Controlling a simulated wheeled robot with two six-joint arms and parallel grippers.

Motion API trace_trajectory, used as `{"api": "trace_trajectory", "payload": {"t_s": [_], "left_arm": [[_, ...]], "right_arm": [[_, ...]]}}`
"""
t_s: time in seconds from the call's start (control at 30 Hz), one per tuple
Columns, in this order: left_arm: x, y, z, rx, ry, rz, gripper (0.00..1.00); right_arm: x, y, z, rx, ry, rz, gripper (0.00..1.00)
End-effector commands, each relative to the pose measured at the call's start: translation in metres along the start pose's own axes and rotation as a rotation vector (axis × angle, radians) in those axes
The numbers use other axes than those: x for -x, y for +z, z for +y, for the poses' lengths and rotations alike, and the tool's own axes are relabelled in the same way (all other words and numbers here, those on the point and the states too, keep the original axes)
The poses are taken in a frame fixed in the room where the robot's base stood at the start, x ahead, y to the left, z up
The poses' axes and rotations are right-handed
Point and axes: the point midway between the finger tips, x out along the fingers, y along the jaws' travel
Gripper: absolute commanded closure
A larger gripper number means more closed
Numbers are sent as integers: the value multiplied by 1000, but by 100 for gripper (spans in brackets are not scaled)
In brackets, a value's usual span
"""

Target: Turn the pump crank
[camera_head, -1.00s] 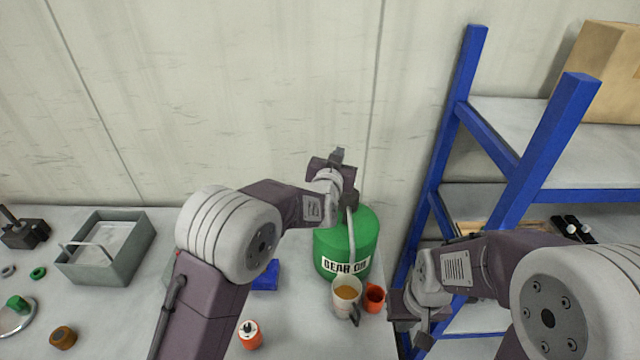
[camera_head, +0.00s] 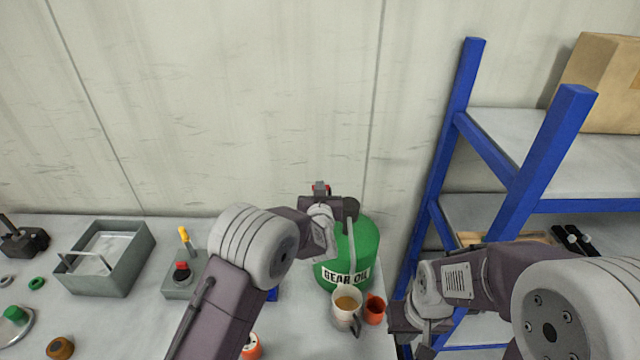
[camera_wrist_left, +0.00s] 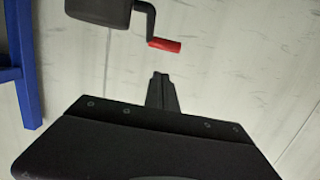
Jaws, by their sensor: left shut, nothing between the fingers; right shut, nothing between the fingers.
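A green gear oil drum (camera_head: 348,249) stands on the table with a dark pump head (camera_head: 351,207) and a grey pipe on top. In the left wrist view the pump head (camera_wrist_left: 98,12) carries a bent crank arm (camera_wrist_left: 146,18) ending in a red handle (camera_wrist_left: 164,45). My left gripper (camera_head: 320,187) is shut and empty beside the pump head; in the left wrist view its fingertips (camera_wrist_left: 160,76) point at the red handle, with a gap between. In the head view my gripper mostly hides the crank. My right gripper (camera_head: 424,350) is low by the shelf, shut and empty.
A cup with brown liquid (camera_head: 347,305) and an orange cup (camera_head: 374,309) stand before the drum. A blue shelf rack (camera_head: 463,100) rises on the right. A grey bin (camera_head: 135,262) and a small switch box with a yellow lever (camera_head: 183,286) stand left.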

Motion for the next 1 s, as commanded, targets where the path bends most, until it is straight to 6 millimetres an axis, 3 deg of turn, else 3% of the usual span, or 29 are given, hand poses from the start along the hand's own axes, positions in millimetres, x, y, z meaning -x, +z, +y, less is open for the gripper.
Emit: {"api": "trace_trajectory", "payload": {"t_s": [0.1,0.3,0.77,1.0], "left_arm": [[-19,8,-1,-1,-2,-3,100],[-34,24,0,-1,-1,-1,100],[-37,28,0,0,0,-2,100],[-40,25,0,1,-1,-67,100]], "right_arm": [[12,-1,0,0,0,0,100],[19,-2,0,0,0,0,100],[20,-2,0,0,0,0,100],[35,-4,-1,0,0,0,100]]}}
